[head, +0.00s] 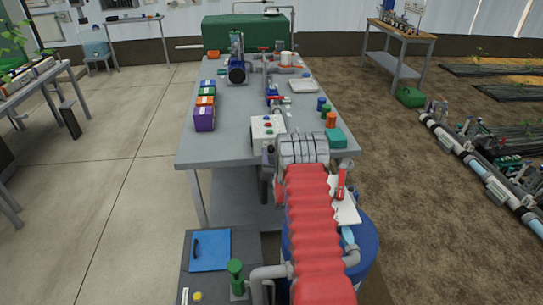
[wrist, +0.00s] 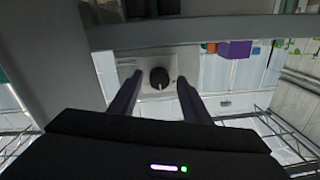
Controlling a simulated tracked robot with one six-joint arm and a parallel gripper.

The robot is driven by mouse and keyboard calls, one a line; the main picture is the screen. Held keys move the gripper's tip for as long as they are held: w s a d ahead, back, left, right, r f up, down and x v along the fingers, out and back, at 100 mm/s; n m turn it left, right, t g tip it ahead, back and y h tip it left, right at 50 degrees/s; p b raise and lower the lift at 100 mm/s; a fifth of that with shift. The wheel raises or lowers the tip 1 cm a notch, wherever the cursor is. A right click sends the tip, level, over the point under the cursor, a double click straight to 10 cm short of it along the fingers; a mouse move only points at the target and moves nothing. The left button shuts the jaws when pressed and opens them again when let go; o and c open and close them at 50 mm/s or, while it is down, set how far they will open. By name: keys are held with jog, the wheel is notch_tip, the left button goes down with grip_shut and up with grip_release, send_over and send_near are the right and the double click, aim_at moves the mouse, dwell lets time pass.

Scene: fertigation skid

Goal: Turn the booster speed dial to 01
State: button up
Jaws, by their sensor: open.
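The dial (wrist: 159,77) is a round black knob with a pale pointer line, on a light grey plate (wrist: 130,68) in the wrist view. Its line points toward the bottom of that picture. No scale marks or numbers can be read. My gripper (wrist: 160,82) is open, with one dark finger on each side of the dial and a gap to it on both sides. How far the fingertips are from the panel in depth I cannot tell. In the head view my arm hides the dial.
A white control box (head: 267,127) with coloured buttons stands on the grey bench (head: 235,150). Coloured boxes (head: 205,117) line the bench's left side; a pump (head: 236,72) and pipes stand behind. A blue drum (head: 368,245) is near my arm. Concrete floor at left is free.

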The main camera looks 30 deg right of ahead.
jog(key=shift+c, duration=0.6)
jog(key=c, duration=0.9)
jog(key=shift+n, duration=0.3)
jog(key=n, duration=0.5)
jog(key=shift+a+r+n, duration=0.1)
jog(key=shift+r+n, duration=0.05)
jog(key=shift+n, duration=0.15)
jog(key=n, duration=0.5)
jog(key=shift+w+a+n+g, duration=0.1)
jog(key=shift+w+n+g, duration=0.05)
jog(key=shift+n+g, duration=0.15)
jog(key=o, duration=1)
